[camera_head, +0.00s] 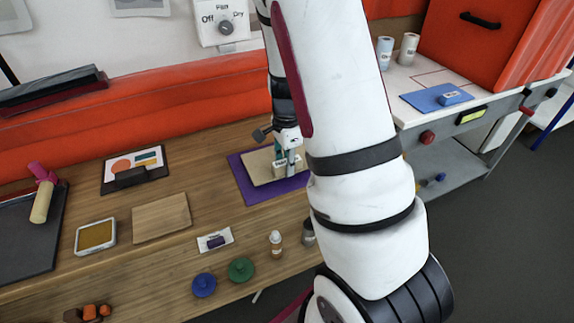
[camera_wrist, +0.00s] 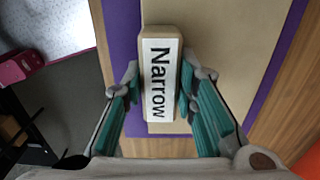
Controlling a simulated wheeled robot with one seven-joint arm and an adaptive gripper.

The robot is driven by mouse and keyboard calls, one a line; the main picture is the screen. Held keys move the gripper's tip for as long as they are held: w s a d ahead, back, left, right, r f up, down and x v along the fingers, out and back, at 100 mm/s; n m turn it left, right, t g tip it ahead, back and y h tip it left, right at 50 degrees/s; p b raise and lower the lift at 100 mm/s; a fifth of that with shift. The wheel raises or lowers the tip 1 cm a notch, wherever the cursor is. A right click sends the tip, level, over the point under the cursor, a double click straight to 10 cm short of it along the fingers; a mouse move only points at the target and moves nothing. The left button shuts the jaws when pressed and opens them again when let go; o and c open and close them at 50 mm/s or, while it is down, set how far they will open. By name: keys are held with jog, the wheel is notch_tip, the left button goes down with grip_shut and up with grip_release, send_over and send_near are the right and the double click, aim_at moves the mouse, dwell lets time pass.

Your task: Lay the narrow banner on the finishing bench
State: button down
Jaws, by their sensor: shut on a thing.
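My gripper (camera_head: 287,160) is over the wooden bench in the head view. In the wrist view my gripper (camera_wrist: 160,88) has a finger on each side of a small wooden block labelled "Narrow" (camera_wrist: 159,80) and is shut on it. The block is over a flat tan sheet (camera_head: 256,167), which also shows in the wrist view (camera_wrist: 225,60). The tan sheet overlaps a larger purple sheet (camera_head: 245,188). I cannot tell whether the block is fixed to the tan sheet. No bench carries a readable "finishing" label.
A white-topped bench (camera_head: 420,75) at the right holds a blue sheet (camera_head: 425,99) with a small labelled block, and two rolls. The wooden bench (camera_head: 190,185) carries a tan board (camera_head: 160,218), an ink pad (camera_head: 96,237), bottles and round lids. An orange panel (camera_head: 485,35) stands behind.

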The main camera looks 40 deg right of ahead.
jog(key=shift+f, duration=0.55)
jog(key=shift+f, duration=0.1)
jog(key=c, duration=1.3)
grip_release()
